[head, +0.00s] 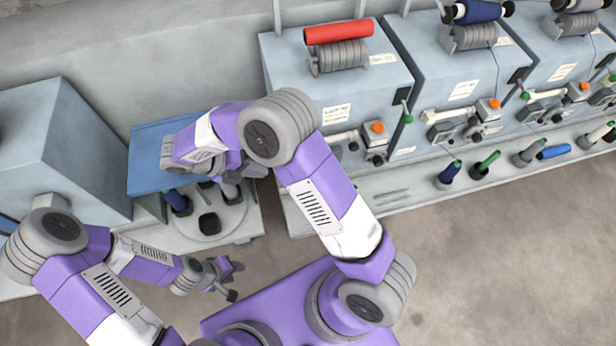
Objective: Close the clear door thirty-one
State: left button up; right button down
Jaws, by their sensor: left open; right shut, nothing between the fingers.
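I cannot make out a clear door for certain; a flat blue panel (150,172) lies at the left, partly behind my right arm, and I cannot tell whether it belongs to the door. My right gripper (210,170) is over the front edge of this panel, near the bobbins; its fingers are mostly hidden by my own arm, and it is shut with nothing seen in it. My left gripper (233,281) is open and empty, lower in the view, over the floor in front of the round plate (225,222).
A dark blue bobbin (178,202) and a grey one (231,192) stand by the round plate. A grey-blue cabinet (60,150) stands at the left. A row of spinning machines (335,95) with spools runs along the right. The floor (500,260) at lower right is clear.

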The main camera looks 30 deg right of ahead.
jog(key=b+x, duration=0.5)
jog(key=x, duration=1.4)
jog(key=shift+s+d+f, duration=0.15)
jog(key=shift+s, duration=0.05)
